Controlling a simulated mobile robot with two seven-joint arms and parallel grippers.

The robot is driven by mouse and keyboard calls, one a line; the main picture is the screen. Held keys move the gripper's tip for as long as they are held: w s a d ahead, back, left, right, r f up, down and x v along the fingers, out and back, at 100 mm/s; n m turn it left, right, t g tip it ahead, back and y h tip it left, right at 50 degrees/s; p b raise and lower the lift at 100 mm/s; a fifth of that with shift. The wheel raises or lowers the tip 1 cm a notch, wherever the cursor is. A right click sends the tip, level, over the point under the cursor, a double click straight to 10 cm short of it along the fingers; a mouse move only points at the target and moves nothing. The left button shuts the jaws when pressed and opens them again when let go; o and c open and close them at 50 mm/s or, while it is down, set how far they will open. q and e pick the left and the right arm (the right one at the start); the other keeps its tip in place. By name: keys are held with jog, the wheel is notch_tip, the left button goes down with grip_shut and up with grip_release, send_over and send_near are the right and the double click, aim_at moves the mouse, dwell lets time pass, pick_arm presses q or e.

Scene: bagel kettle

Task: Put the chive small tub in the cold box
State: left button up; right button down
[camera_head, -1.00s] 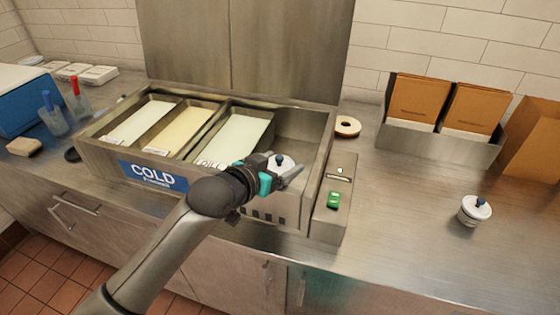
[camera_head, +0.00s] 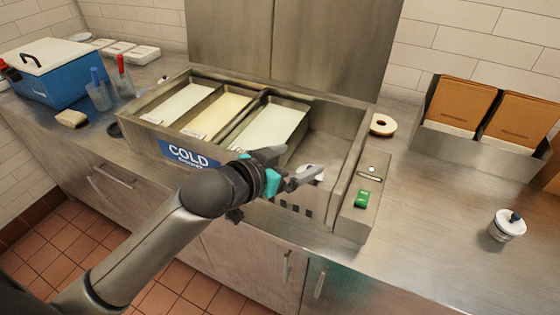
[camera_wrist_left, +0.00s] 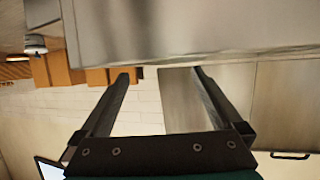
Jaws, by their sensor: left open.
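Another small white tub (camera_head: 508,225) with a blue knob stands on the counter at the right. No label tells me which is chive. A tub (camera_wrist_left: 36,45) shows upside down at that view's left; I cannot tell which. A blue box (camera_head: 62,85) with a white lid stands far left. My right gripper is out of view.
Three filled pans (camera_head: 222,112) occupy the steel unit's left and middle. A bagel (camera_head: 383,125) lies behind the panel with a green button (camera_head: 363,197). Brown bags (camera_head: 460,103) stand in a rack at the back right. The counter around the right tub is clear.

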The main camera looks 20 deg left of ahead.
pick_arm(q)
jog(key=shift+v, duration=2.55)
